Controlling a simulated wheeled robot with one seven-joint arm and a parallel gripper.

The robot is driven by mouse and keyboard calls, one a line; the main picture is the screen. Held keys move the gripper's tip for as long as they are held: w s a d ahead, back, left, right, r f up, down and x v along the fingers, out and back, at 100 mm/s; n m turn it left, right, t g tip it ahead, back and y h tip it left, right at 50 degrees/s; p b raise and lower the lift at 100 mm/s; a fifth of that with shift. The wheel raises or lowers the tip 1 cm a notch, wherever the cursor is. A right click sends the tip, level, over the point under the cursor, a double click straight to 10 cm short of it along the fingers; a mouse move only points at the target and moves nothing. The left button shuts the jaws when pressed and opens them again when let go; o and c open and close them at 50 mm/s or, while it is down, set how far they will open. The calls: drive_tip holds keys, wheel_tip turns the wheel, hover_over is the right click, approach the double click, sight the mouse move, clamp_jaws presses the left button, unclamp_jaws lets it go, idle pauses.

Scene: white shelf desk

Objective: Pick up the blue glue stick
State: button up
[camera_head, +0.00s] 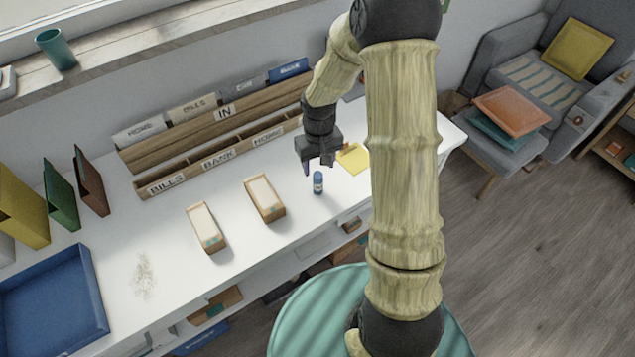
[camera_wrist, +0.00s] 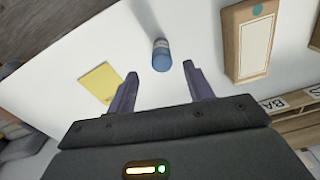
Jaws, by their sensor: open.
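The blue glue stick (camera_head: 318,183) stands upright on the white desk, right of two small boxes. It also shows in the wrist view (camera_wrist: 161,55), just beyond and between my fingertips. My gripper (camera_head: 319,163) is above the desk, close to the glue stick and a little behind it in the head view. In the wrist view my gripper (camera_wrist: 158,75) is open, its two dark fingers apart with nothing between them. I see no contact with the glue stick.
A yellow note pad (camera_head: 353,159) lies right of the glue stick. Two small wooden boxes (camera_head: 265,199) (camera_head: 206,228) stand to its left. A wooden organizer (camera_head: 218,157) with folders runs along the back. A blue tray (camera_head: 96,290) is at the far left. The desk front near the glue stick is clear.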

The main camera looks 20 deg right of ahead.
sight(318, 174)
drive_tip(key=shift+f, duration=1)
drive_tip(key=shift+a+f+p, duration=0.15)
drive_tip(key=shift+f+p, duration=0.2)
drive_tip(key=shift+f, duration=2.25)
drive_tip(key=c, duration=1.1)
